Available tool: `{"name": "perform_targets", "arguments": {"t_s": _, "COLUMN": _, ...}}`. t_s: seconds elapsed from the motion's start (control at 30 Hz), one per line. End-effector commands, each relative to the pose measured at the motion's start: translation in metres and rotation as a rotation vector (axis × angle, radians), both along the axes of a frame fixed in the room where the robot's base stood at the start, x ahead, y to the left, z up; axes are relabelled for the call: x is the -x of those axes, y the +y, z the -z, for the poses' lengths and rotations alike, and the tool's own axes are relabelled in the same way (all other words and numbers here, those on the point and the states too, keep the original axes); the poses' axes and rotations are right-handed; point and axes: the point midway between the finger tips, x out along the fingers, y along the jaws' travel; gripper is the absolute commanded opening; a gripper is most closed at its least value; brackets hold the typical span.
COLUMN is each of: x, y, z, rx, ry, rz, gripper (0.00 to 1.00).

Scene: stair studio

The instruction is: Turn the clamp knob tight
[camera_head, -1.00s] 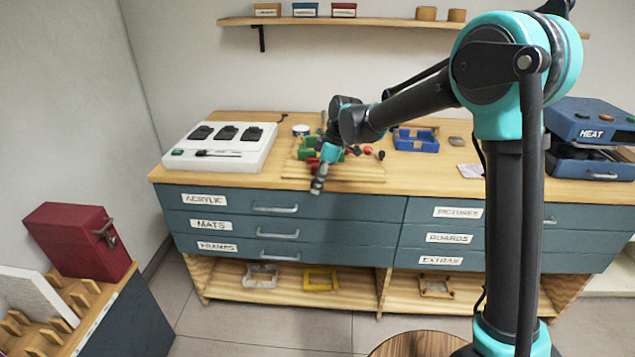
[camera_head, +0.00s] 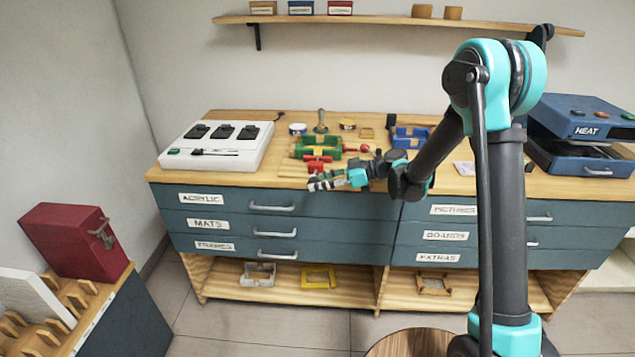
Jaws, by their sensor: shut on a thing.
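A green clamp (camera_head: 334,144) sits on a light wooden board (camera_head: 288,168) near the front of the workbench. A red clamp knob (camera_head: 318,167) sticks out at its front. My gripper (camera_head: 314,184) reaches in from the right, its wrist lying nearly level, at the front of the knob. The jaws look closed on the red knob, though they are small here and partly hide the contact. Another red knob-like piece (camera_head: 364,148) shows to the right of the clamp.
A white box with black pads (camera_head: 240,158) stands on the left of the bench (camera_head: 270,178). A blue holder (camera_head: 410,138) sits behind my arm. A blue heat press (camera_head: 585,130) is at the right. Small tins and a green-handled tool (camera_head: 321,122) stand behind the clamp.

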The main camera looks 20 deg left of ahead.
Motion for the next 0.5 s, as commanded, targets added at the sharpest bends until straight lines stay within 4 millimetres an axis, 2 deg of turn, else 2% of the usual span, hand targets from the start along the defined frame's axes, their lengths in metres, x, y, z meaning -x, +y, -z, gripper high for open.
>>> {"name": "perform_targets", "arguments": {"t_s": 0.03, "x": 0.0060, "y": -0.0010, "z": 0.0032, "rx": -0.042, "ry": 0.014, "rz": -0.013, "gripper": 0.02}}
{"name": "perform_targets", "arguments": {"t_s": 0.5, "x": 0.0067, "y": -0.0007, "z": 0.0087, "rx": -0.449, "ry": 0.111, "rz": -0.016, "gripper": 0.02}}
